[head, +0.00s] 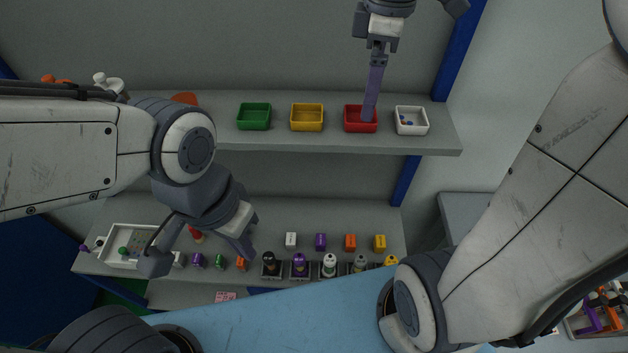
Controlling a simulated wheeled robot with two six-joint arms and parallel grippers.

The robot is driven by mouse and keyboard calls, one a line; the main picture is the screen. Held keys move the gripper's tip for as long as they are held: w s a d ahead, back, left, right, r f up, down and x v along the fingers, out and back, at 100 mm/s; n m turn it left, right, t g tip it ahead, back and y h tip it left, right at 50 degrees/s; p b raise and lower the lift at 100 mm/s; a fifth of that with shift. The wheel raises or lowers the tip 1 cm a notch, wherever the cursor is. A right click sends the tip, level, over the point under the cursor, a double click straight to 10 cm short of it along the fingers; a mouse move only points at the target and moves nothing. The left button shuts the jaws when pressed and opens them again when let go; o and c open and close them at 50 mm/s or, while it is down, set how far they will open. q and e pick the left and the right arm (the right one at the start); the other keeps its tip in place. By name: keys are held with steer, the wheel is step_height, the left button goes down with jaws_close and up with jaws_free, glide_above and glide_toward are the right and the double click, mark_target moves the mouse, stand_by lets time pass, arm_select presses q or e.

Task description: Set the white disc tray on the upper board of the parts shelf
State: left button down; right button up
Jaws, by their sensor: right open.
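My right gripper (369,115) reaches down from the top of the view. Its finger overlaps the red tray (352,125), left of the white tray and apart from it; whether it touches the red tray I cannot tell. My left gripper (203,260) is open and empty before the lower board, its fingers wide apart.
Green (254,125) and yellow (307,126) trays share the upper board. The lower board (340,215) holds several coloured blocks and figures, and a wide white tray (113,258) at its left. Blue posts (459,50) stand at the right. A light blue surface (290,320) lies in front.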

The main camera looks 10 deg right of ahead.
steer(key=s+a+f+m, duration=0.5)
steer(key=s+a+f, duration=0.7)
steer(key=s, duration=0.4)
steer(key=shift+s+a+f+m+y, duration=0.15)
steer(key=shift+a+f+m+y, duration=0.2)
steer(key=shift+a, duration=0.5)
step_height(320, 180, down, 6)
steer(key=b, duration=0.6)
steer(key=shift+f, duration=0.2)
